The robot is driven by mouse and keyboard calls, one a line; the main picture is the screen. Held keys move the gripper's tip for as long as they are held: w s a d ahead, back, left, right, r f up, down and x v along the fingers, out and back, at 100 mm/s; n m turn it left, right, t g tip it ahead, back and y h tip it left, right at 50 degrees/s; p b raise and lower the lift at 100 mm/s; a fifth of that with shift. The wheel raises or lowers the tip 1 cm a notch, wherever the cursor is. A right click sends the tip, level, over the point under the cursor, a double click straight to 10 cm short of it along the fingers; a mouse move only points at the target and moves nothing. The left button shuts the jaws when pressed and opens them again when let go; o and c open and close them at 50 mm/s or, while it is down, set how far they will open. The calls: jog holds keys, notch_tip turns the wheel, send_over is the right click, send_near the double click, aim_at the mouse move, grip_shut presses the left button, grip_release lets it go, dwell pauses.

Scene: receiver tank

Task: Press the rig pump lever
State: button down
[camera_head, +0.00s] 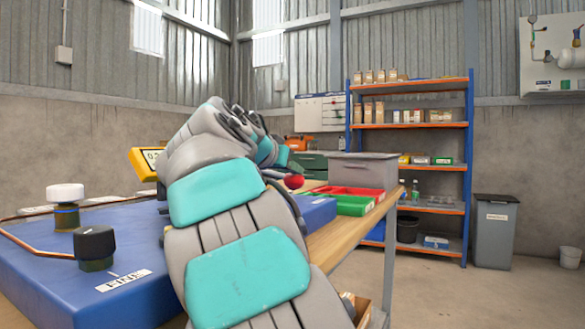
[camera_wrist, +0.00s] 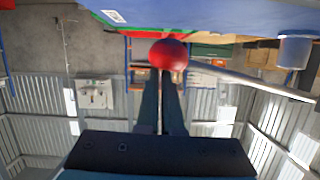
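The rig is a blue block (camera_head: 60,262) on the bench. A red ball knob (camera_head: 294,181), which looks like the pump lever's end, shows just right of my arm in the head view. In the upside-down wrist view the red knob (camera_wrist: 168,54) is large, and a pale metal rod (camera_wrist: 255,82) runs from near it to the right. My gripper (camera_wrist: 161,82) has two dark fingers side by side with only a thin line between them, apparently empty. Their tips reach the knob's edge in the picture; contact cannot be told. My arm hides the gripper in the head view.
A black knob (camera_head: 95,245), a white-topped valve (camera_head: 66,200), a copper pipe and a yellow gauge (camera_head: 146,162) are on the rig. Red and green bins (camera_head: 355,206) sit beyond on the wooden bench.

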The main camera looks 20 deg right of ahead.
jog(key=s+a+r+p, duration=0.2)
jog(key=s+a+r, duration=0.4)
jog(key=s, duration=0.1)
jog(key=shift+a+r, duration=0.2)
jog(key=shift+a, duration=0.05)
jog(key=shift+r, duration=0.15)
dwell(0.3)
